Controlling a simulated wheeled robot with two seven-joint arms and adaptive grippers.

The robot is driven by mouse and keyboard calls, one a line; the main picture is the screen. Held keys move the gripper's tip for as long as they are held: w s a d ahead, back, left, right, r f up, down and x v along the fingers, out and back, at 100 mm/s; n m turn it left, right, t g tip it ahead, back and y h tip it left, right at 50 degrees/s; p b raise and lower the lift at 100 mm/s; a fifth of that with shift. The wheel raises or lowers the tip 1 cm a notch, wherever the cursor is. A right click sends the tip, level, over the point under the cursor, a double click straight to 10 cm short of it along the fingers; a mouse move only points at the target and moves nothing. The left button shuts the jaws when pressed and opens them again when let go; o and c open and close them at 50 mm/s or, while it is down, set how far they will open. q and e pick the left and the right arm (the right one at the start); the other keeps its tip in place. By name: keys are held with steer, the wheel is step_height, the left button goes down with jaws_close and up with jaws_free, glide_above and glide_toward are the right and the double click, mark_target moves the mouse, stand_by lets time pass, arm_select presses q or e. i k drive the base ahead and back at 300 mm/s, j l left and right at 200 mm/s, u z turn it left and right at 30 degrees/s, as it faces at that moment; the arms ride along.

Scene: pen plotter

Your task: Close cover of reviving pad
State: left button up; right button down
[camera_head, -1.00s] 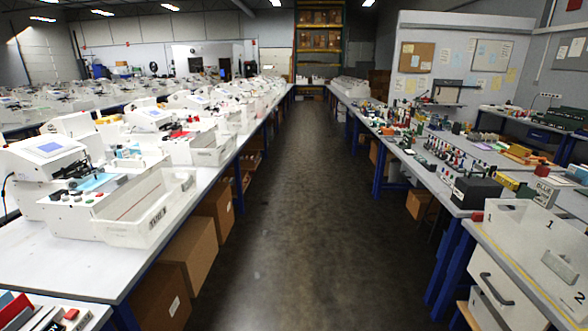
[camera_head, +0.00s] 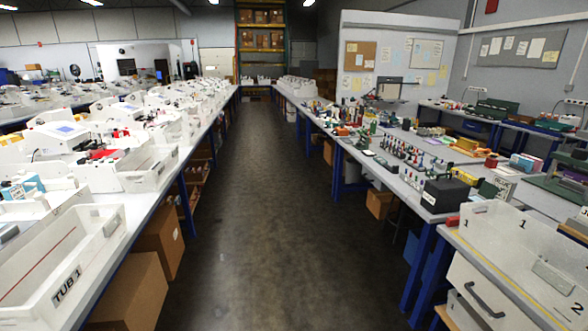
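I cannot pick out the reviving pad or its cover with certainty in the head view. The right-hand bench (camera_head: 398,211) carries many small items, and most are too small to tell apart. A black box (camera_head: 449,194) with a pale label stands near that bench's close end, but I cannot tell what it is. Neither of my grippers is in view.
A dark floor aisle (camera_head: 255,230) runs clear between the two rows of benches. A white tub marked TUB 1 (camera_head: 67,288) is close on the left. A brown carton (camera_head: 128,290) stands under the left bench. A white numbered tray (camera_head: 500,228) is close on the right.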

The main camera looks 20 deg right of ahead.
mark_target(488, 190)
steer(key=i+z, duration=0.15)
steer(key=i, duration=0.65)
steer(key=i+z, duration=0.15)
steer(key=i, duration=0.6)
steer(key=i+j+z, duration=0.15)
steer(key=i+z, duration=0.25)
steer(key=i+j+z, duration=0.4)
steer(key=i, duration=0.15)
steer(key=i+j+z, duration=0.75)
steer(key=i+j, duration=0.05)
steer(key=j, duration=0.05)
